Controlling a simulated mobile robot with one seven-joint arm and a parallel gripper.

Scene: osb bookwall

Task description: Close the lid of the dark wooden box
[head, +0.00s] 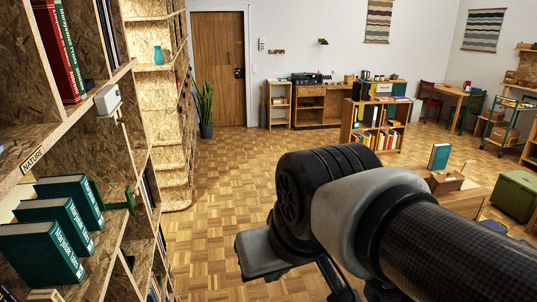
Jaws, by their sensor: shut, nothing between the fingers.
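A small brown wooden box (446,183) sits on a wooden table at the right, partly close behind my arm in the picture. A lighter flap-like piece (467,168) stands up at its back right and looks like a raised lid; it is too small to be sure. My arm crosses the lower right and hides part of the table. My gripper (337,280) shows only in part below the wrist, at the bottom edge, with its fingertips out of sight. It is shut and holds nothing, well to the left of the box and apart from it.
A teal book (439,156) stands on the table (480,198) behind the box. A green storage bench (515,195) is to the right. A low bookcase (377,125) stands beyond. Tall shelves with green books (45,250) line the left. The parquet floor (225,180) is clear in the middle.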

